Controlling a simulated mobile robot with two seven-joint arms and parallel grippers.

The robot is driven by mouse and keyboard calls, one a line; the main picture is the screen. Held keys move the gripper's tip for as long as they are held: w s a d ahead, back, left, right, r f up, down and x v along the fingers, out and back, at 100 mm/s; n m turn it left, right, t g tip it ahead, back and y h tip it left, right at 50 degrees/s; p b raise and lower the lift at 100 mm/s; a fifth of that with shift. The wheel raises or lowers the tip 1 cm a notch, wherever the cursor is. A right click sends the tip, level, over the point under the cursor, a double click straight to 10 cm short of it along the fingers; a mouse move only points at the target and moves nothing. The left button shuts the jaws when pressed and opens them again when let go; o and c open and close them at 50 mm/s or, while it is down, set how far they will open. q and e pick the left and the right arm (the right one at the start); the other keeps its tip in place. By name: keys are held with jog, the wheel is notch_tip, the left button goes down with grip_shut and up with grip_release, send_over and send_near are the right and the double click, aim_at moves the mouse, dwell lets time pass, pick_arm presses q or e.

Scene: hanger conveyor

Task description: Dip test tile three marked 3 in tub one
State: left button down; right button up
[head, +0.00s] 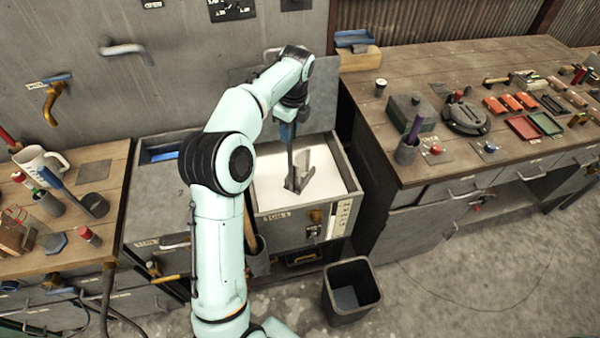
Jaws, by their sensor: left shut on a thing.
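Tub one (272,230) is an open grey tank with a "TUB 1" label on its front and a white liquid inside. My left gripper (291,118) is above the tub, pointing down and shut on a slim blue-topped, dark-stemmed piece (287,132). The piece reaches down to the white surface. A grey slab-like thing (306,170) stands tilted in the white liquid at its lower end; I cannot tell whether the two are joined. No mark 3 can be read, so I cannot tell which is test tile three. My right gripper is not in view.
A covered tub (160,205) stands left of tub one. A wooden bench (440,80) with trays and tools is at right, and another (90,215) with a mug is at left. A dark bin (350,292) stands on the floor in front. The floor at right is clear.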

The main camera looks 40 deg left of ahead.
pick_arm(q)
jog(key=shift+r, duration=4.6)
